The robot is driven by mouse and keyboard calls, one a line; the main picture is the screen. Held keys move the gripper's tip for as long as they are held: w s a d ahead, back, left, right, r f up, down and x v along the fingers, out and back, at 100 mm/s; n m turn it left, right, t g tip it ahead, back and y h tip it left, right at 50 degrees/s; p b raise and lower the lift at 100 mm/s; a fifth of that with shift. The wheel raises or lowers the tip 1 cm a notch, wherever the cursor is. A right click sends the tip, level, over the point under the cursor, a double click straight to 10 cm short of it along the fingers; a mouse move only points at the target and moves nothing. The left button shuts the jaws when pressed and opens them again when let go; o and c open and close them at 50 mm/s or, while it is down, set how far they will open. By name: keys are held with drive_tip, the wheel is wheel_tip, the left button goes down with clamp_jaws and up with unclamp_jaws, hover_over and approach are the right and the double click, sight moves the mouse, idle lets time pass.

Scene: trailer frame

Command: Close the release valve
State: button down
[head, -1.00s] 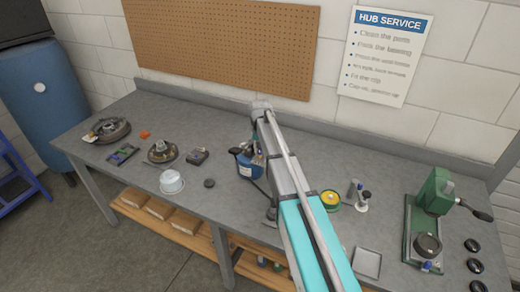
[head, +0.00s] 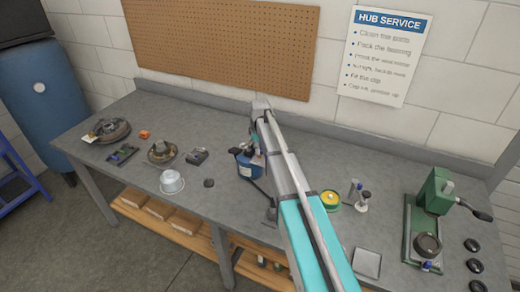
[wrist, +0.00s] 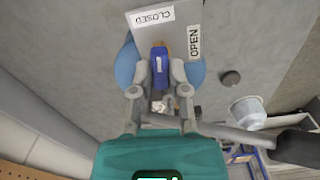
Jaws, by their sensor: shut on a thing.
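The release valve's blue handle (wrist: 160,62) stands between the fingertips of my gripper (wrist: 160,73) in the wrist view. The gripper is shut on it. A grey plate (wrist: 172,32) behind it bears a CLOSED label (wrist: 152,16) above the handle and an OPEN label (wrist: 194,42) to its right. The handle's long side runs up and down in the picture, its upper end towards CLOSED. A round blue body shows beneath the plate. In the head view this blue unit (head: 246,168) stands mid-bench, partly hidden by my arm.
On the bench (head: 110,180), a white tub (head: 171,183) and a dark round cap (head: 209,183) lie left of the blue unit. A yellow-topped tin (head: 330,200) and a green press (head: 432,205) are to the right. A pegboard (head: 220,45) hangs behind.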

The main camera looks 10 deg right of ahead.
drive_tip(key=shift+n, duration=0.8)
drive_tip(key=shift+s, duration=0.1)
drive_tip(key=c, duration=0.6)
unclamp_jaws()
drive_tip(key=shift+m, duration=0.3)
